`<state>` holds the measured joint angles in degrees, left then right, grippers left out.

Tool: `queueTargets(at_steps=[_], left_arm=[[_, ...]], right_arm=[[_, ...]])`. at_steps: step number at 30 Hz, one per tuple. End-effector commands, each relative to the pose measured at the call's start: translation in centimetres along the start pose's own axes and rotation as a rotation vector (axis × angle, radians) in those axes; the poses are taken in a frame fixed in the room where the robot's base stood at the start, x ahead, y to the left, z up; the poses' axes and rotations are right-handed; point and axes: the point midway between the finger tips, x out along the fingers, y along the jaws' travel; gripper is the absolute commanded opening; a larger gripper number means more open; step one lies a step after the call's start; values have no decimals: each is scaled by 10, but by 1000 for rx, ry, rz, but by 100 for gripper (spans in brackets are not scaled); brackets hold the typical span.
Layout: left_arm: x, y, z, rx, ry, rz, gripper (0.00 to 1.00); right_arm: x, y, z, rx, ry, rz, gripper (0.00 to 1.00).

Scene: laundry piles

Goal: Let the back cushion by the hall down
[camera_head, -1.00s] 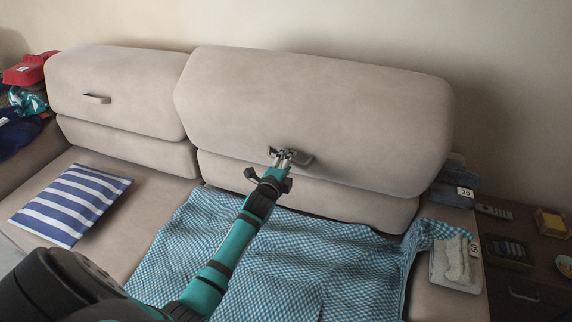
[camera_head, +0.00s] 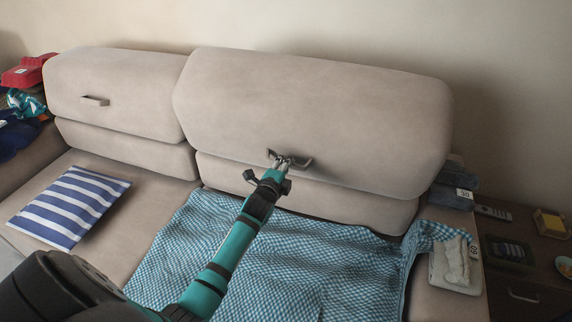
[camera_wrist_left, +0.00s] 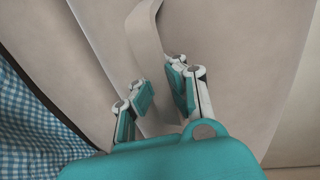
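The large beige right back cushion (camera_head: 330,115) stands upright against the wall. The left back cushion (camera_head: 125,88) is also upright, with a grey strap handle (camera_head: 95,101) on its front. My left gripper (camera_head: 287,162) is at the lower front of the right cushion, at its pull handle. In the left wrist view, a beige strap handle (camera_wrist_left: 146,38) runs down between the fingers of the left gripper (camera_wrist_left: 161,92). The fingers stand apart on either side of it, with a gap, so they are not clamped on it. My right gripper is out of view.
A blue checked blanket (camera_head: 290,260) covers the seat below the right cushion. A striped pillow (camera_head: 70,205) lies on the left seat. A grey tray (camera_head: 440,270) with a pale cloth rests on the right arm, beside a dark side table (camera_head: 530,270).

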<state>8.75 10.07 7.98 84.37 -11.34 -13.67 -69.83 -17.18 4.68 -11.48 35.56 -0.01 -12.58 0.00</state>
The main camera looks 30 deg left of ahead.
Motion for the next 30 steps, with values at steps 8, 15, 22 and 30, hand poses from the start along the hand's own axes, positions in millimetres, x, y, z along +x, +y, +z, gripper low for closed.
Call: queueTargets(at_steps=[8,15,22,30], left_arm=[[-9,13,-1,1,0,13,0],[-10,15,-1,0,0,13,0],[-12,17,-1,0,0,14,0],[-16,22,0,0,0,14,0]], right_arm=[[-2,0,0,0,0,0,40],[-2,0,0,0,0,0,40],[-2,0,0,0,-1,0,40],[-3,0,0,1,-1,0,40]])
